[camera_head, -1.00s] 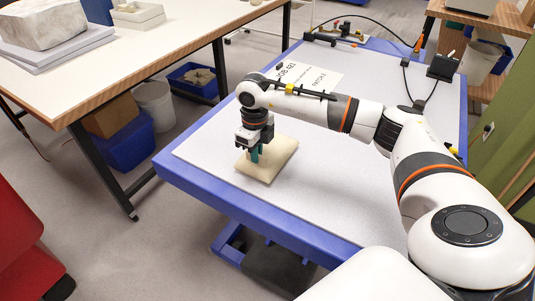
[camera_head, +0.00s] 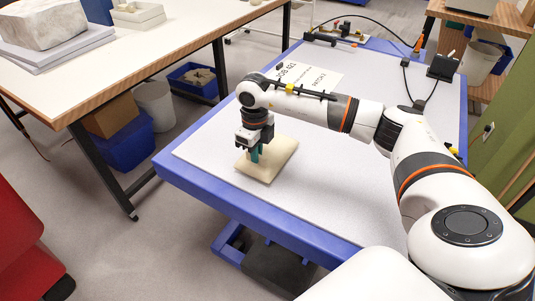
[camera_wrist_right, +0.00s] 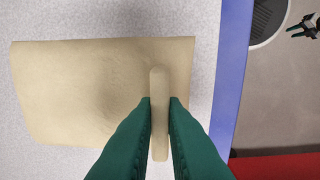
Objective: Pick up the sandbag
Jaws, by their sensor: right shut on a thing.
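The sandbag (camera_head: 279,158) is a flat beige bag lying on the pale top of the blue-edged table, near its front left corner. My right gripper (camera_head: 254,156) points down at the sandbag, with its green fingers at the bag's left part. In the right wrist view the sandbag (camera_wrist_right: 80,90) lies flat, and a raised beige strip (camera_wrist_right: 159,110) stands between the green fingertips. My right gripper (camera_wrist_right: 159,105) is shut on this strip. In the wrist view, a small dark gripper shows at the top right corner, likely my left gripper (camera_wrist_right: 305,27), with its jaws apart.
The blue table rim (camera_head: 215,205) runs close to the sandbag. A paper sheet (camera_head: 312,80) lies behind my right arm. Cables and a black box (camera_head: 443,66) are at the far right. The tabletop right of the sandbag is clear. A white worktable (camera_head: 150,50) stands to the left.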

